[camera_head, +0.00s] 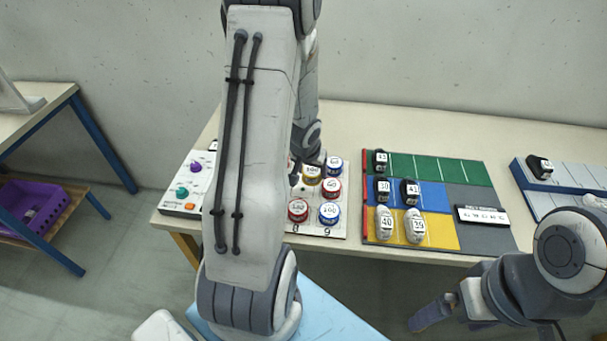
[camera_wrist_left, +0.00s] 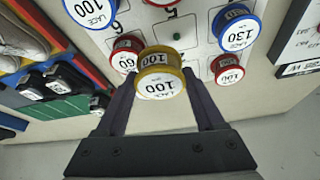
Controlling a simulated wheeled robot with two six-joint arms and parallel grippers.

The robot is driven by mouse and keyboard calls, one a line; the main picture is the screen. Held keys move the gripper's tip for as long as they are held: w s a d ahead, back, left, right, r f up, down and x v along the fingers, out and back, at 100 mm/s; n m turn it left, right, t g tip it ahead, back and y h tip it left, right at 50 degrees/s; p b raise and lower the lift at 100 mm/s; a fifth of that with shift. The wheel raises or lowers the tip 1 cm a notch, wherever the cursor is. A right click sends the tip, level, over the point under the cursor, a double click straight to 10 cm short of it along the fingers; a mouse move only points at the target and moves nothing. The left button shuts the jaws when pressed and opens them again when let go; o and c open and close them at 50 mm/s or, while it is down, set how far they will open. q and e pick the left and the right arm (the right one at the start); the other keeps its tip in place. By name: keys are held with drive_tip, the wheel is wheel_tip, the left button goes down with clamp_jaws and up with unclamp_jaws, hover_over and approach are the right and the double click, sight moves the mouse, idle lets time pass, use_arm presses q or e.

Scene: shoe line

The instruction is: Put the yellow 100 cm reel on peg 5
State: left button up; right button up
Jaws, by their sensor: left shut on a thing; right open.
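The yellow reel (camera_wrist_left: 160,62), its label reading 100, sits between the fingertips of my left gripper (camera_wrist_left: 160,84) in the left wrist view. The gripper is shut on it, and the reel appears to be in front of the white peg board (camera_wrist_left: 205,48). In the head view the yellow reel (camera_head: 312,172) is partly hidden by my left arm. My right gripper (camera_head: 440,311) is open and empty at the lower right, off the table's front edge.
Red reels (camera_wrist_left: 227,68) and blue reels (camera_wrist_left: 237,27) stand on the pegs around peg 5. Right of the board lies a coloured mat (camera_head: 435,233) with several shoes. A control panel (camera_head: 187,185) with knobs is at the left.

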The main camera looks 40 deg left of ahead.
sight(304, 186)
use_arm(q)
drive_tip(key=a+f, duration=0.2)
drive_tip(key=a, duration=0.1)
wheel_tip(304, 186, down, 4)
drive_tip(key=shift+a+b, duration=0.1)
drive_tip(key=shift+b, duration=0.9)
drive_tip(key=shift+s, duration=0.1)
drive_tip(key=shift+f+b, duration=0.4)
drive_tip(key=shift+f, duration=0.05)
drive_tip(key=o, duration=1.4)
drive_tip(key=shift+c, duration=0.2)
